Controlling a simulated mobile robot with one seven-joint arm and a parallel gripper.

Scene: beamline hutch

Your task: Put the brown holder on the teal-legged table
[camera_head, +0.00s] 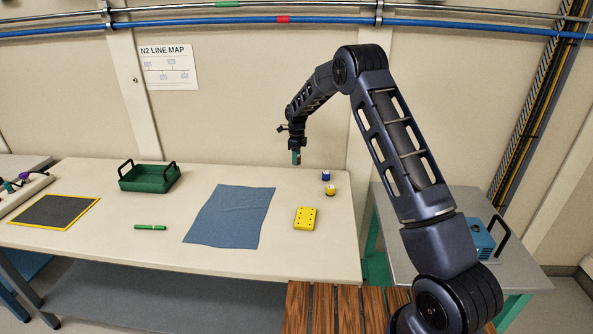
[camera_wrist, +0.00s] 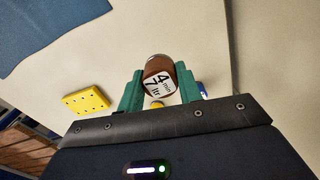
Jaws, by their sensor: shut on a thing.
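My gripper (camera_head: 296,158) hangs above the right part of the long cream table (camera_head: 110,190), pointing down. In the wrist view its green fingers (camera_wrist: 160,90) are shut on the brown holder (camera_wrist: 153,64), a small rounded brown piece with a white label on its end. The teal-legged table (camera_head: 522,275) is the grey-topped one at the right, partly hidden behind my arm.
On the grey table stands a blue box with a dark handle (camera_head: 482,240). The cream table bears a yellow block with holes (camera_head: 306,218), blue (camera_head: 326,175) and yellow (camera_head: 330,190) small pieces, a blue cloth (camera_head: 230,215), a green tray (camera_head: 150,183) and a green marker (camera_head: 150,227).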

